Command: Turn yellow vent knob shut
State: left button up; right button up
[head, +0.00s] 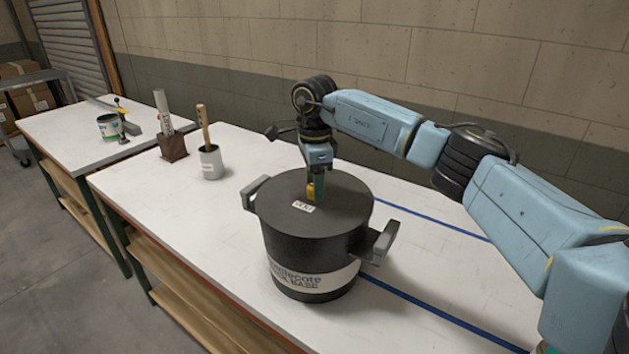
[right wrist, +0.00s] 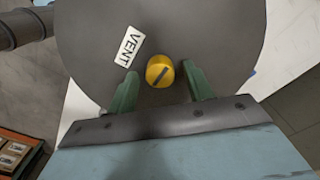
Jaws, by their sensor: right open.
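The yellow vent knob (right wrist: 160,71) sits on the dark lid of the pot (head: 285,238), beside a white VENT label (right wrist: 123,46). A dark bar marks the knob's top and runs diagonally in the right wrist view. My right gripper (right wrist: 158,90) is open, with its green fingers on either side of the knob and apart from it. In the head view my right gripper (head: 316,190) points down at the lid and partly hides the knob (head: 310,192). The label (head: 303,206) lies just in front of it. My left gripper is not in view.
The pot has grey side handles (head: 383,243) and stands on a white table (head: 220,225) with blue lines. A cup with a wooden-handled tool (head: 210,163) and a dark block (head: 172,147) stand behind left. A can (head: 109,128) is on the farther table.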

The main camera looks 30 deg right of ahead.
jog(key=shift+c, duration=0.3)
jog(key=c, duration=0.9)
jog(key=shift+m, duration=0.3)
jog(key=m+p, duration=0.2)
jog(key=m, duration=0.1)
jog(key=shift+r+m, duration=0.1)
jog(key=shift+m, duration=0.2)
jog(key=m+p, duration=0.1)
jog(key=m, duration=0.3)
jog(key=shift+m, duration=0.3)
jog(key=m+p, duration=0.2)
jog(key=m, duration=0.2)
jog(key=shift+m, duration=0.3)
jog(key=shift+m+p, duration=0.6)
jog(key=shift+m, duration=1.6)
jog(key=shift+w, duration=0.1)
